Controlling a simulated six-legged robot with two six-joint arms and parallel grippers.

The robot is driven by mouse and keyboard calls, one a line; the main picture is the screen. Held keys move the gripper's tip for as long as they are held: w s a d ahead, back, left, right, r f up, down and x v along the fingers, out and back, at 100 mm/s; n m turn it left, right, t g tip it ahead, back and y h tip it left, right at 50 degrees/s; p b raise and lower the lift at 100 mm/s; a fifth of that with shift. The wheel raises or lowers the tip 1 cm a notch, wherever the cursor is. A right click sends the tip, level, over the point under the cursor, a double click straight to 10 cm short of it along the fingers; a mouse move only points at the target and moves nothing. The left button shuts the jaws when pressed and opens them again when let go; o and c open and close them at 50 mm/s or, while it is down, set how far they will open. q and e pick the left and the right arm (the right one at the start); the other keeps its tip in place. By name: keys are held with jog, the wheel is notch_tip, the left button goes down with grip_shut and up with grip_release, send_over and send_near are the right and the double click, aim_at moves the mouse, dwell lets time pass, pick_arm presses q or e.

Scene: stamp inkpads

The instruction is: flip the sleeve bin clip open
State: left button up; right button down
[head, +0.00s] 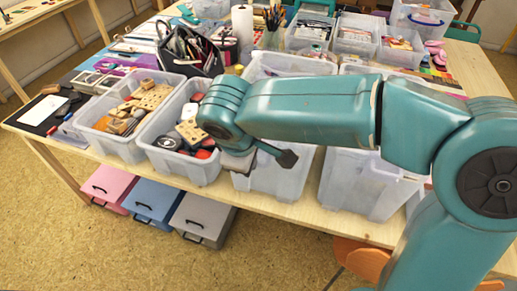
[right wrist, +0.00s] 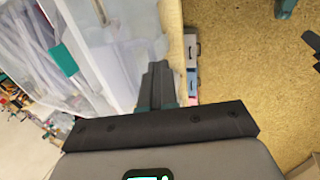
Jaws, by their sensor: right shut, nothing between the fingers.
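Clear plastic bins stand along the table's front edge. I cannot tell which is the sleeve bin. One large clear bin (head: 270,181) is right behind and below my right gripper (head: 288,158), whose dark fingers are shut and empty. In the right wrist view the gripper (right wrist: 159,68) points along the bin's translucent wall (right wrist: 115,40), close to it; I cannot tell if they touch. A teal strip (right wrist: 63,60) sits on a clear bin at the left there, perhaps a clip. No clip shows clearly in the head view, where my arm covers part of the bins. My left gripper is not seen.
Another large clear bin (head: 362,186) stands to the right. Open bins of wooden stamps (head: 137,102) and inkpads (head: 188,133) stand to the left. Pink, blue and grey drawer boxes (head: 203,214) sit below the table. The floor in front (head: 120,250) is clear.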

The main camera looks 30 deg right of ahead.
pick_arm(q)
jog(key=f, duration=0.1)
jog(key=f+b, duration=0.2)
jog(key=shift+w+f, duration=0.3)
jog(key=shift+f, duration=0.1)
pick_arm(e)
jog(key=shift+s+a+f+t+h, duration=0.1)
jog(key=shift+a+f+t+h, duration=0.3)
jog(key=shift+f+t+h, duration=0.35)
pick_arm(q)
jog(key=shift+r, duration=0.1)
pick_arm(e)
jog(key=shift+d, duration=0.15)
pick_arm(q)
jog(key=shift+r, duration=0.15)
pick_arm(e)
jog(key=shift+w+d+r, duration=0.15)
jog(key=shift+w+d, duration=0.2)
jog(key=shift+d, duration=0.1)
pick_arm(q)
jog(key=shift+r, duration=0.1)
pick_arm(e)
jog(key=shift+r, duration=0.1)
